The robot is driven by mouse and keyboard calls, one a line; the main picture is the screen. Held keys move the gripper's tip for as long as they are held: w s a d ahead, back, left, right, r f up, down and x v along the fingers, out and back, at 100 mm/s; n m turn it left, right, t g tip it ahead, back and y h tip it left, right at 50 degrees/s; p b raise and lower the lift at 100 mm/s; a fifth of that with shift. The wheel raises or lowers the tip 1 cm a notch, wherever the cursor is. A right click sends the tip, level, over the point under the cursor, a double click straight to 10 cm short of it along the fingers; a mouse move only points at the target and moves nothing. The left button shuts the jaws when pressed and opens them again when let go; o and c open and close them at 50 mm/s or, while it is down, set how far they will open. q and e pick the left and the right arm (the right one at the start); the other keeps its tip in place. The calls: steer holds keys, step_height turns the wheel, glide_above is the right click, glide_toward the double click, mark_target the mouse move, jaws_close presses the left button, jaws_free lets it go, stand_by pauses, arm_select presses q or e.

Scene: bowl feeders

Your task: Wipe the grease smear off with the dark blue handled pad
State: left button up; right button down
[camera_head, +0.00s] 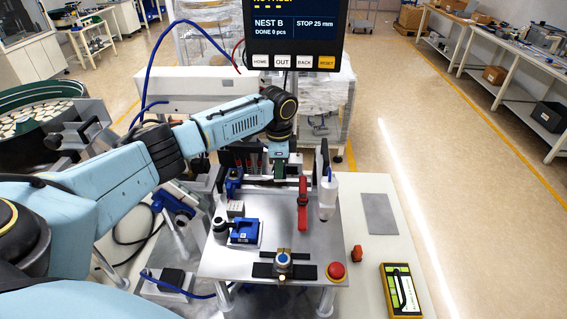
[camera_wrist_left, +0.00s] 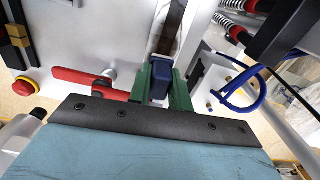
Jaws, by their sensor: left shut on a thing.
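My left gripper (camera_head: 279,172) reaches over the back of the metal machine plate (camera_head: 270,258), between the rear fittings. In the left wrist view its green fingers (camera_wrist_left: 163,88) are shut on a dark blue block-like handle (camera_wrist_left: 160,70), which I take to be the dark blue handled pad. The pad's underside is hidden. A brownish strip (camera_wrist_left: 174,22) shows just beyond the handle; I cannot tell whether it is the grease smear. No clear smear shows in the head view. My right gripper is out of view.
A red lever (camera_head: 302,205) and a white bottle (camera_head: 328,196) stand close right of the gripper. A blue block fixture (camera_head: 244,231) and a red button (camera_head: 336,270) are nearer the front. A screen (camera_head: 292,30) hangs behind. A yellow device (camera_head: 402,290) lies at right.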

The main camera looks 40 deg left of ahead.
arm_select(q)
steer(key=shift+s+a+r+p, duration=0.2)
steer(key=shift+a+p, duration=0.15)
steer(key=shift+s+a+p, duration=0.4)
steer(key=shift+s+a, duration=0.1)
steer(key=shift+a, duration=0.3)
steer(key=shift+s+a, duration=0.2)
steer(key=shift+a, duration=0.25)
steer(key=shift+s+a+r, duration=0.1)
steer(key=shift+s+a, duration=0.35)
steer(key=shift+a, duration=0.25)
steer(key=shift+s+a+r, duration=0.1)
steer(key=shift+s+a, duration=0.35)
steer(key=shift+a, duration=0.3)
steer(key=shift+s+a+r, duration=0.1)
steer(key=shift+s+a, duration=0.35)
steer(key=shift+a, duration=0.25)
steer(key=shift+w+d+r, duration=0.15)
steer(key=shift+w+d, duration=0.95)
steer(key=shift+d, duration=0.65)
steer(key=shift+w+d+r, duration=0.1)
steer(key=shift+w+d, duration=0.95)
steer(key=shift+d, duration=0.75)
steer(key=shift+w+d+r, duration=0.15)
steer(key=shift+w+d, duration=0.95)
steer(key=shift+d, duration=0.65)
step_height(320, 180, up, 6)
steer(key=shift+r, duration=0.15)
